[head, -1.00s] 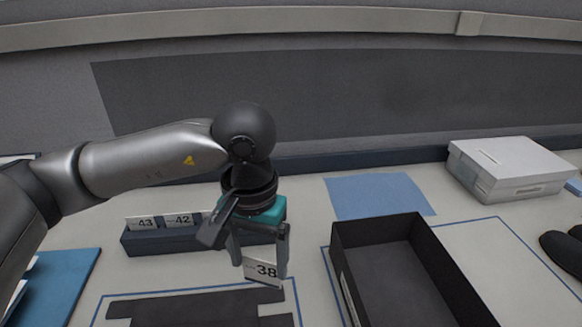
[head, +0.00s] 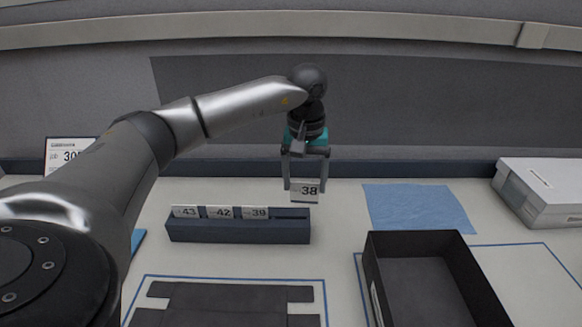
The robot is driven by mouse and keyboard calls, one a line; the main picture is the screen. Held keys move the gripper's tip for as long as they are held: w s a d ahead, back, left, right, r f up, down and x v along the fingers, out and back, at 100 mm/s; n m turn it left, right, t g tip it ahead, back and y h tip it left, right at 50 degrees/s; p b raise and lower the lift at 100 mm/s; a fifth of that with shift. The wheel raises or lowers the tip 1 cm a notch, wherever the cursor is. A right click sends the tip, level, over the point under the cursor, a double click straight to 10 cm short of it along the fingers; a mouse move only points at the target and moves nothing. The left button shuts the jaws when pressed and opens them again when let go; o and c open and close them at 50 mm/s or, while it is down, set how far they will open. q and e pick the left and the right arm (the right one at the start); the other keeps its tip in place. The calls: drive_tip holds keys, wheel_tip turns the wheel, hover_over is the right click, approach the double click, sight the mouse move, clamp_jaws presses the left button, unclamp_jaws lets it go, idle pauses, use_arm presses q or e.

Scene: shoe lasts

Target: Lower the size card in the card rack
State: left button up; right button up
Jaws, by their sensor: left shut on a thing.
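The size card marked 38 (head: 308,193) hangs upright between the fingers of my left gripper (head: 305,186). The gripper is shut on it, with teal parts above the fingers. The dark blue card rack (head: 238,232) stands on the table below and to the left. Cards 43 (head: 185,212), 42 (head: 220,212) and 39 (head: 256,212) stand in it from left to right. The rack's right end shows an empty slot (head: 291,213). The held card appears above or just behind that right end; its exact depth is hard to tell. My right gripper is not in view.
A black open box (head: 425,245) stands at the right front. A blue cloth (head: 418,207) lies flat behind it, and a white lidded box (head: 540,192) is at the far right. A dark flat piece (head: 230,300) lies inside a blue outline in front of the rack.

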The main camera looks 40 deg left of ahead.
use_arm(q)
drive_tip(key=a+f+n+b, duration=0.1)
drive_tip(key=a+f+b, duration=0.3)
drive_tip(key=shift+w+a+f, duration=0.2)
drive_tip(key=shift+w, duration=0.05)
idle(0.5)
idle(0.5)
drive_tip(key=p, duration=0.7)
drive_tip(key=shift+f, duration=0.3)
drive_tip(key=shift+f, duration=0.15)
drive_tip(key=shift+f+b, duration=1.35)
drive_tip(key=shift+f, duration=0.4)
